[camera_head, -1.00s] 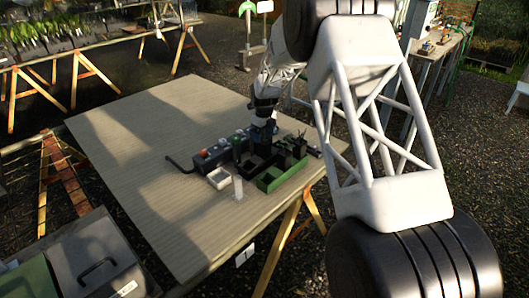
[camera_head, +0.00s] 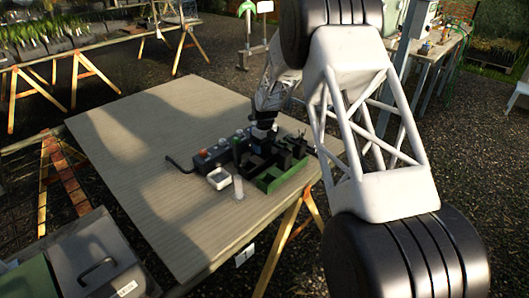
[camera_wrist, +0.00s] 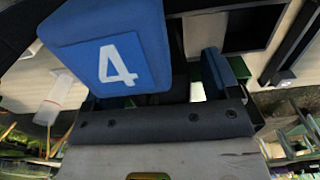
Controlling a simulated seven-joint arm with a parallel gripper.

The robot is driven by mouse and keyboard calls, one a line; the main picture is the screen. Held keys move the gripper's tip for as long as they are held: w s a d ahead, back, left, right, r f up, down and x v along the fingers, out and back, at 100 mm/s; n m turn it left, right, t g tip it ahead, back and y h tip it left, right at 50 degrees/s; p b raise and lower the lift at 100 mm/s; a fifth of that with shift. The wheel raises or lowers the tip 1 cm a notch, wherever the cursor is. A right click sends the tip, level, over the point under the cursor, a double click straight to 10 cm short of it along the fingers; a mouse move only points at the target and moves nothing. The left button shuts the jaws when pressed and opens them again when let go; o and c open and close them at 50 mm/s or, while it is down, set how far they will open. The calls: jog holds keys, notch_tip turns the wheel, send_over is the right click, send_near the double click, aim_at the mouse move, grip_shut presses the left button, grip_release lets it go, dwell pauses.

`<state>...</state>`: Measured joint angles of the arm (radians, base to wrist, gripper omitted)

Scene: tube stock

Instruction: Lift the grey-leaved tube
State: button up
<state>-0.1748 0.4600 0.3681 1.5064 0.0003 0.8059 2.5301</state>
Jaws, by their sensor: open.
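My gripper (camera_head: 262,143) is over the planting trays at the right side of the table in the head view, small and dark against dark parts. In the wrist view its dark crossbar runs along the lower middle, and the jaws are apart. I cannot make out the grey-leaved tube: dark upright shapes (camera_head: 300,143) beside the gripper are too small to tell apart, and the wrist view shows no leaves clearly. Nothing is visibly held.
A green-edged tray (camera_head: 284,178) stands near the table's right edge. A white square pot (camera_head: 220,178) and a clear cylinder (camera_head: 238,188) stand in front. The table's left half (camera_head: 140,150) is clear.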

jog(key=shift+f, duration=0.75)
jog(key=c, duration=1.1)
jog(key=shift+r, duration=0.1)
jog(key=shift+r, duration=4.95)
jog(key=shift+s, duration=0.15)
